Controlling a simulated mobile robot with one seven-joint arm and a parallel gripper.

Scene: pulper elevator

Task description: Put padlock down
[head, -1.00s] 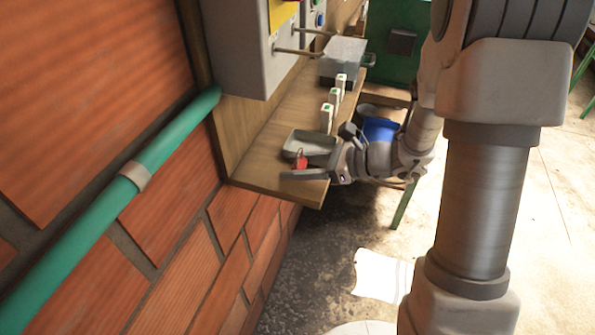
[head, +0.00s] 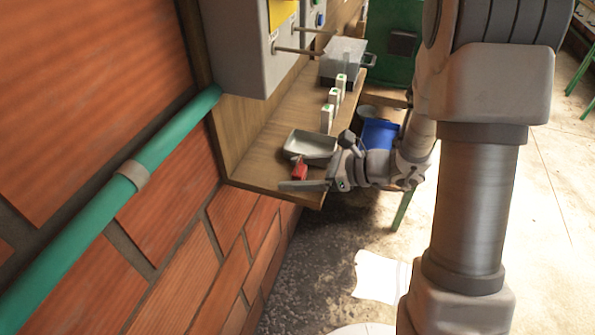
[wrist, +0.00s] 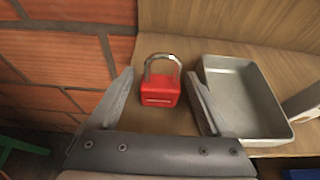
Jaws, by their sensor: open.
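The red padlock (wrist: 160,90) with its silver shackle stands upright on the wooden shelf (wrist: 180,45) in the wrist view. It sits between my gripper's (wrist: 162,85) two spread fingers, with gaps on both sides. In the head view the padlock (head: 299,170) shows near the shelf's front end. It is beside the grey metal tray (head: 311,144), which also shows to the right in the wrist view (wrist: 245,125). My gripper (head: 310,178) is open and reaches over the shelf's front end from the right. Its nearer finger hides part of the shelf.
Several small white boxes (head: 333,97) stand along the shelf behind the tray. A grey electrical box (head: 235,45) hangs on the wall above. A blue bin (head: 380,134) is below, right of the shelf.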

